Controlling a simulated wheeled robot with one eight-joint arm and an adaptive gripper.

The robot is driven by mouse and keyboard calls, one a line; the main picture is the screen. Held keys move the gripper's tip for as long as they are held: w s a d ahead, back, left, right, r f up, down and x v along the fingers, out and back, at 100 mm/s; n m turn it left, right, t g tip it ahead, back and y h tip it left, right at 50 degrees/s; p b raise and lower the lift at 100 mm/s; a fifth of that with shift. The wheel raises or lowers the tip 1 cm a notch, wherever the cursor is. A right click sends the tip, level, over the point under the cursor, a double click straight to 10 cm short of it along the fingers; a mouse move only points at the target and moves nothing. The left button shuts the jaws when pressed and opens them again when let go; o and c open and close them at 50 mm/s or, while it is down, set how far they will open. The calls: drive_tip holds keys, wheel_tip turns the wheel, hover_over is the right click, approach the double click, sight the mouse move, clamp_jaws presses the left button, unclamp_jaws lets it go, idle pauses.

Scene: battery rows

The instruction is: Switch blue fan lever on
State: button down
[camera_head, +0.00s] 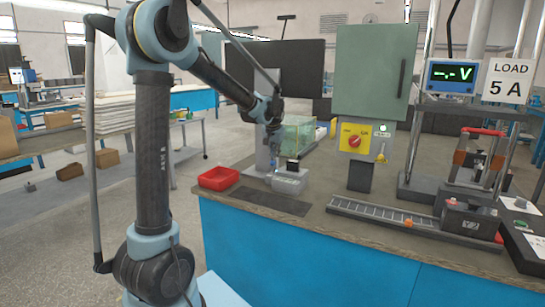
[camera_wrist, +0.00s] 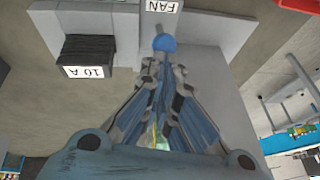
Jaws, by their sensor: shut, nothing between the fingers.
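The fan lever's round blue knob (camera_wrist: 165,42) shows in the wrist view, below a white FAN label (camera_wrist: 161,6) that appears upside down. The knob stands on a light grey housing (camera_wrist: 205,33). My gripper (camera_wrist: 165,62) is shut and empty, with its fingertips right by the knob. I cannot tell whether they touch it. In the head view my gripper (camera_head: 273,146) is low over the bench, in front of the grey upright. The lever is too small and covered there to make out its position.
A dark block with a 10 A label (camera_wrist: 84,72) sits beside the lever. On the bench are a red tray (camera_head: 219,178), a clear greenish box (camera_head: 298,134), a yellow panel with a red knob (camera_head: 355,141) and a slotted rail (camera_head: 385,214). A dark mat (camera_head: 270,200) lies bare in front.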

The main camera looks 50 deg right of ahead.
sight(272, 162)
wheel_tip(272, 162, up, 12)
drive_tip(key=s+a, duration=0.1)
drive_tip(key=s, duration=0.1)
drive_tip(key=c, duration=2.2)
unclamp_jaws()
drive_tip(key=shift+s+a+r, duration=0.1)
drive_tip(key=shift+s+r, duration=0.05)
drive_tip(key=shift+s, duration=0.05)
drive_tip(key=o, duration=0.4)
drive_tip(key=shift+r, duration=0.1)
drive_tip(key=shift+o, duration=0.7)
drive_tip(key=shift+s+d+y, duration=0.1)
drive_tip(key=shift+d+y, duration=0.15)
drive_tip(key=shift+y, duration=0.05)
drive_tip(key=w+f+y, duration=0.1)
drive_tip(key=f, duration=0.4)
drive_tip(key=w+f+y, duration=0.1)
drive_tip(key=f, duration=0.5)
drive_tip(key=w+f+n+y, duration=0.1)
drive_tip(key=f+y, duration=0.1)
drive_tip(key=f, duration=0.4)
drive_tip(key=shift+w+a, duration=0.1)
drive_tip(key=shift+a, duration=0.05)
drive_tip(key=shift+c, duration=0.2)
